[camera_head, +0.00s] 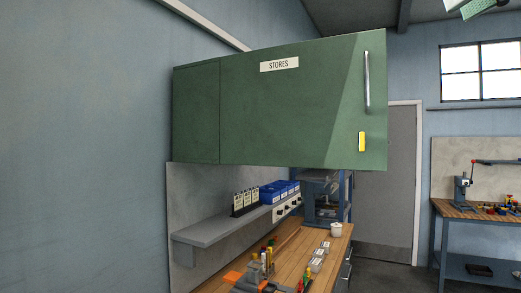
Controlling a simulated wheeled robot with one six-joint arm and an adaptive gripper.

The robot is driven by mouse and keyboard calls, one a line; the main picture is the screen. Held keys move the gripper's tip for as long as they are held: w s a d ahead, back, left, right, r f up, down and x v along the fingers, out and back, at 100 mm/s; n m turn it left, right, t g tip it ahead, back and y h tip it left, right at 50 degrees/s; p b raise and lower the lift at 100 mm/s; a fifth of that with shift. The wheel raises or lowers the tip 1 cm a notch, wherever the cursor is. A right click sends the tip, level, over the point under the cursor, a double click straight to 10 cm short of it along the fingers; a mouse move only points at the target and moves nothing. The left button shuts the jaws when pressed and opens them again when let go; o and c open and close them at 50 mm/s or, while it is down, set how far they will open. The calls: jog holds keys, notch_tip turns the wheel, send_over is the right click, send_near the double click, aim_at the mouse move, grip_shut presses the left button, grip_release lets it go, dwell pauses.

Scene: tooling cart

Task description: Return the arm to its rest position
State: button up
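My gripper and arm do not show in the head view, so whether the gripper holds anything is hidden. A green wall cabinet (225,120) labelled STORES fills the upper middle of the view. It has a vertical metal handle (367,82) and a yellow tag (362,141) near its right edge.
Below the cabinet, a grey shelf (207,231) holds blue bins (270,194). The wooden worktop (290,259) carries several tools and a white cup (336,229). A second bench (455,209) stands at the right. Grey floor (378,274) shows between them, before a grey door (398,165).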

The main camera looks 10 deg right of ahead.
jog(key=w+d+f+m+t+y, duration=0.15)
jog(key=w+d+f, duration=0.25)
jog(key=w+f, duration=0.75)
jog(key=w+d+f+m+t, duration=0.1)
jog(key=w+d+f+m, duration=0.2)
jog(key=w+f, duration=0.9)
jog(key=a+f+m+h, duration=0.2)
jog(key=a+f, duration=0.1)
jog(key=f, duration=1.6)
jog(key=a+f+m+h, duration=0.2)
jog(key=a+f, duration=0.1)
jog(key=f, duration=1.6)
jog(key=s+a+f+g+h, duration=0.1)
jog(key=s+a+f, duration=0.5)
jog(key=s+f, duration=0.55)
jog(key=s+a+f+g+h, duration=0.1)
jog(key=s+a+f, duration=0.5)
jog(key=s+f, duration=0.55)
jog(key=s+a+n, duration=0.3)
jog(key=s, duration=1.1)
jog(key=s+a+n+g+y, duration=0.1)
jog(key=s+a+n, duration=0.2)
jog(key=s, duration=1.2)
jog(key=shift+a, duration=0.65)
